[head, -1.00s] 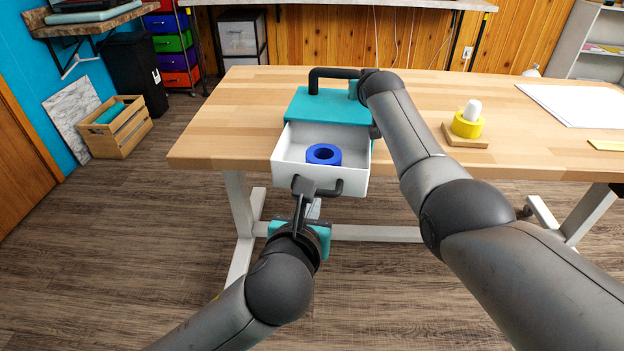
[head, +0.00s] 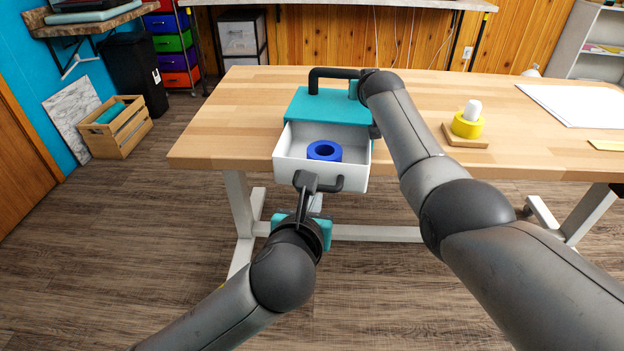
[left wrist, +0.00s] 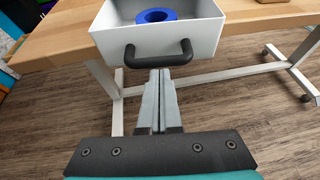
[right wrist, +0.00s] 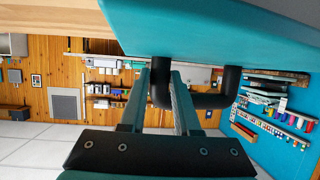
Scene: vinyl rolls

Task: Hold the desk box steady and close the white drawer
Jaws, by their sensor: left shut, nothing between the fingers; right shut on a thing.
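The teal desk box (head: 330,105) stands on the table edge with its white drawer (head: 345,178) pulled out toward me. A blue vinyl roll (head: 324,151) lies inside the drawer. My left gripper (head: 306,182) is shut and empty at the drawer front, by the black drawer handle (head: 338,184). In the left wrist view, its fingertips (left wrist: 160,74) sit just below the handle (left wrist: 158,62); contact is unclear. My right gripper (right wrist: 166,76) is shut on the box's black top handle (right wrist: 205,101). In the head view, my right arm partly hides that grip.
A yellow roll (head: 467,125) with a white core stands on a wooden base (head: 465,141) to the right on the table (head: 230,110). White sheets (head: 575,103) lie farther right. A wooden crate (head: 120,130) is on the floor at left. The tabletop left of the box is clear.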

